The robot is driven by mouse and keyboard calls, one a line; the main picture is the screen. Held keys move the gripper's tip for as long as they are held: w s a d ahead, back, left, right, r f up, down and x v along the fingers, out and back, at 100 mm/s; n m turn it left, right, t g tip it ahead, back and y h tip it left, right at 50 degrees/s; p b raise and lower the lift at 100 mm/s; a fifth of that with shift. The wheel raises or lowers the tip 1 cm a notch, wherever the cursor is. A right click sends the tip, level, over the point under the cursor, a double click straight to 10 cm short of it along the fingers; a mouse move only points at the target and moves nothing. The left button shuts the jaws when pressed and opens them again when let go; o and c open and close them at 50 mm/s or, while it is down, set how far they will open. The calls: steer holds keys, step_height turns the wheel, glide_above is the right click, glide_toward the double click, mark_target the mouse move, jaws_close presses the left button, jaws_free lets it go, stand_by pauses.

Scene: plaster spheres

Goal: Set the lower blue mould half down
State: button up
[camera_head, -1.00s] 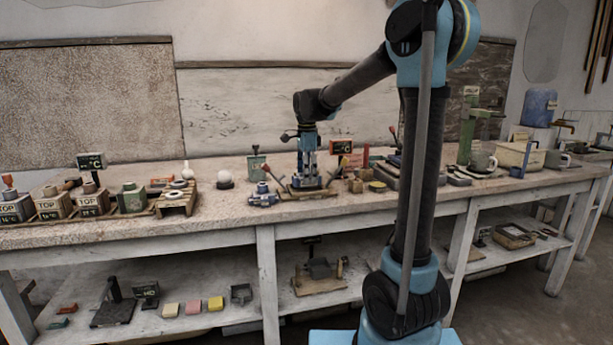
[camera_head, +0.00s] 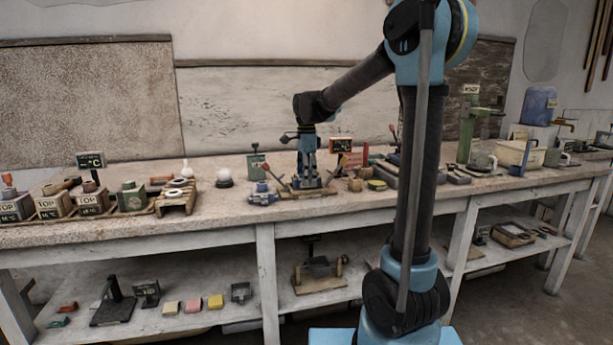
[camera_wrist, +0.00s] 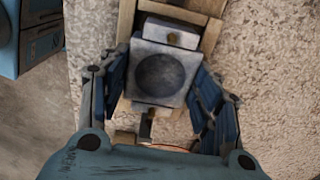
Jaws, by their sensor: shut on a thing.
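The lower blue mould half (camera_wrist: 143,52) is a grey-blue block with a round hollow in its upper face, seen from above in the wrist view. My gripper (camera_wrist: 160,88) is shut on it, one blue finger at each side. It is over or on a wooden frame (camera_wrist: 212,34); whether it touches the wood cannot be told. In the head view my gripper (camera_head: 307,182) points down, low over a wooden stand on the bench. The mould half is too small and covered to make out there.
The stone-topped bench (camera_head: 225,222) is crowded. A small blue device (camera_head: 262,196) lies just left of my gripper. A white ball (camera_head: 224,176) stands farther left. A sign (camera_head: 340,145) and a yellow item (camera_head: 377,185) are to the right. Bare benchtop shows in front.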

steer(key=shift+f, duration=0.65)
steer(key=o, duration=1.2)
steer(key=shift+o, duration=0.2)
steer(key=shift+r, duration=2)
